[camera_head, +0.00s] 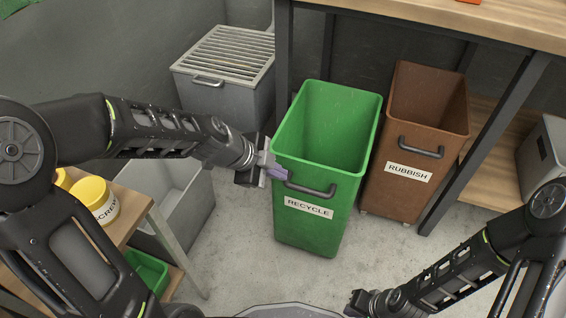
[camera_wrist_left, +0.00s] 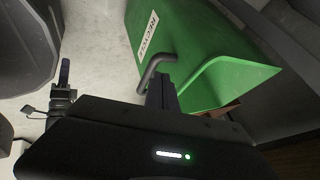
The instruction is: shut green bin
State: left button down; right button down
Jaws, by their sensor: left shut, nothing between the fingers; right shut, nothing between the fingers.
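The green bin (camera_head: 317,231) stands on the floor with its open top facing up and its inside showing. It has a RECYCLE label and a dark bar handle (camera_head: 310,189) on its front. My left gripper (camera_head: 277,171) is shut and empty at the bin's front left rim, near the left end of the handle. In the left wrist view the green bin (camera_wrist_left: 190,45) and its handle (camera_wrist_left: 153,72) lie just beyond the fingers (camera_wrist_left: 162,92); I cannot tell whether they touch. My right gripper (camera_head: 356,302) is shut and empty, low at the bottom, apart from the bin.
A brown RUBBISH bin (camera_head: 385,194) stands right of the green bin, beside a wooden-topped table (camera_head: 480,22) with dark legs. A grey slatted box (camera_head: 228,100) is behind left. A grey open container (camera_head: 190,215) and a low table with yellow tubs (camera_head: 95,200) are at left.

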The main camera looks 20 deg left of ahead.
aim_at(283, 162)
pick_arm(q)
jog(key=w, duration=0.3)
jog(key=shift+w+r, duration=0.15)
jog(key=shift+w, duration=0.25)
pick_arm(e)
jog(key=shift+s+r, duration=0.1)
jog(key=shift+r, duration=0.25)
